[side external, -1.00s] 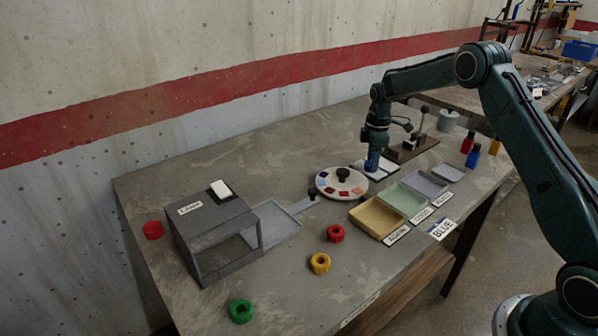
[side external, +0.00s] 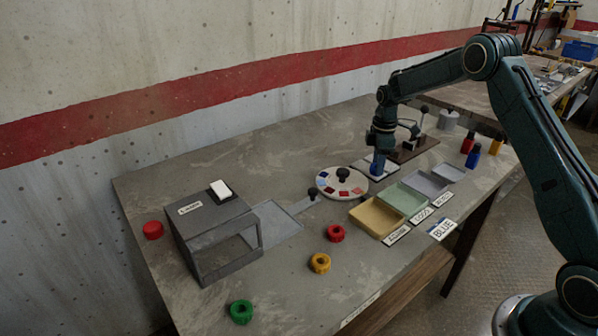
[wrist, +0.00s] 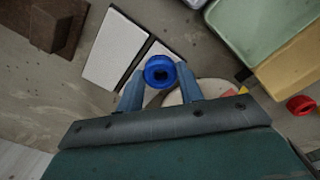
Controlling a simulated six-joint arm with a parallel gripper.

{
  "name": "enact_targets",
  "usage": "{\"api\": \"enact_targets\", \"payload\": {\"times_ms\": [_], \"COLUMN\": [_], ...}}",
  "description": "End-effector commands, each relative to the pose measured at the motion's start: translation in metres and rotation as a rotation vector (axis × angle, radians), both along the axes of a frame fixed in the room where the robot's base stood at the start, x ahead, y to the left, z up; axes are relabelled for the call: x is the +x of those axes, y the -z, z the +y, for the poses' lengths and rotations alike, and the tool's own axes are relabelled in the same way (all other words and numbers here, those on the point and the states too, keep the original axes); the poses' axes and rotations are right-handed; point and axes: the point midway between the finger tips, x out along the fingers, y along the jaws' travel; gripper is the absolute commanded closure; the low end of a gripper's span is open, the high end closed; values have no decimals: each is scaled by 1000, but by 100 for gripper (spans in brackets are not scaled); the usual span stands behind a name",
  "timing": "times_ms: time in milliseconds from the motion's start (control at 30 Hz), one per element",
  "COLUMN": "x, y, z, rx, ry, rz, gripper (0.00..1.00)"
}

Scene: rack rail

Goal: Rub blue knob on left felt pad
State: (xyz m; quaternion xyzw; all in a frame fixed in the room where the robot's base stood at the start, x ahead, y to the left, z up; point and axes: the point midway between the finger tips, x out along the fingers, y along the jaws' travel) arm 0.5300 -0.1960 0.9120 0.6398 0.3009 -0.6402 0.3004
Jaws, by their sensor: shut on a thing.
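My gripper (side external: 380,150) points down over the felt pads, with its fingers shut on the blue knob (side external: 377,167). In the wrist view the blue knob (wrist: 160,71) is a round blue ring between the two fingertips. Two white felt pads lie side by side: one (wrist: 115,48) is fully seen beside the brown block, the other (wrist: 154,52) is nearer the round disc and partly hidden by the knob and fingers. The knob appears over the pad nearer the disc. I cannot tell whether it touches the pad.
A round disc (side external: 327,180) with coloured patches stands left of the gripper. Yellow (side external: 377,217), green and grey trays are in front. A brown stand with a lever (side external: 415,148) is behind right. Red, yellow and green rings and a grey box (side external: 210,230) are farther left.

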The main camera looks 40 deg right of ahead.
Motion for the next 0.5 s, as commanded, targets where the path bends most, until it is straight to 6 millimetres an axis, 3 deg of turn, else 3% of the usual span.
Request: {"api": "enact_targets", "payload": {"times_ms": [500], "x": [12], "y": [1], "z": [0], "rx": [0], "ry": [0], "rz": [0], "gripper": [100]}}
